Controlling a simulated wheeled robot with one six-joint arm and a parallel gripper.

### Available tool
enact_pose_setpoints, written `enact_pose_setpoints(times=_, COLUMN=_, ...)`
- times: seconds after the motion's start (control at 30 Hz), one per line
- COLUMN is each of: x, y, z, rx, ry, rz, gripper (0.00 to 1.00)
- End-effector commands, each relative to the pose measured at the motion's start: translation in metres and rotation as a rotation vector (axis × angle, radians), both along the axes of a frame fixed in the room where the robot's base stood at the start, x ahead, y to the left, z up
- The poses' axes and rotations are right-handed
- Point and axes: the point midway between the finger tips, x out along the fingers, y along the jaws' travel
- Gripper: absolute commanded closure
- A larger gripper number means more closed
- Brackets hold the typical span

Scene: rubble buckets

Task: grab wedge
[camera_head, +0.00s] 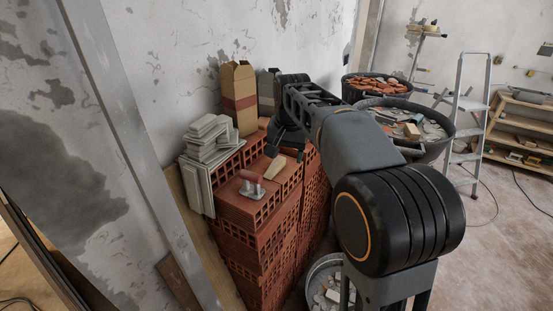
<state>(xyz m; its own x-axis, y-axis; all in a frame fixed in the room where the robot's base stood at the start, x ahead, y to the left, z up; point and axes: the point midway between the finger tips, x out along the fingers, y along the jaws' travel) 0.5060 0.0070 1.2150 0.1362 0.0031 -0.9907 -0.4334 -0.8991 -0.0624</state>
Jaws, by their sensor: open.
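A small light-wood wedge (276,167) lies on top of the stacked red hollow bricks (245,207), near the middle of the stack. My gripper (284,153) is open and is just behind the wedge in the picture, low over the brick top. Its dark fingers point down. I cannot tell whether they touch the bricks or the wedge. No object shows between the fingers.
Pale tiles (209,135) and a cardboard box (238,97) stand behind on the stack. Rubble buckets (439,142) and a stepladder (470,125) stand at the right. The right floor is partly clear.

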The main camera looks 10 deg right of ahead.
Motion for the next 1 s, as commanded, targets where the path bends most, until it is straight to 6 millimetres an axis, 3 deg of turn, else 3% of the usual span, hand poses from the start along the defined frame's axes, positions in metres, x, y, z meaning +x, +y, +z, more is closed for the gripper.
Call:
enact_pose_setpoints(times=0.03, x=0.019, y=0.001, z=0.010, rx=0.004, ry=0.021, rz=-0.037, gripper=0.36)
enact_pose_setpoints(times=0.2, x=0.065, y=0.002, z=0.021, rx=0.015, ry=0.073, rz=-0.166, gripper=0.36)
enact_pose_setpoints(times=0.4, x=0.096, y=0.003, z=0.022, rx=0.019, ry=0.114, rz=-0.272, gripper=0.36)
enact_pose_setpoints(times=0.67, x=0.109, y=0.003, z=0.011, rx=0.019, ry=0.137, rz=-0.329, gripper=0.36)
enact_pose_setpoints(times=1.0, x=0.109, y=0.003, z=-0.046, rx=0.020, ry=0.139, rz=-0.333, gripper=0.36)
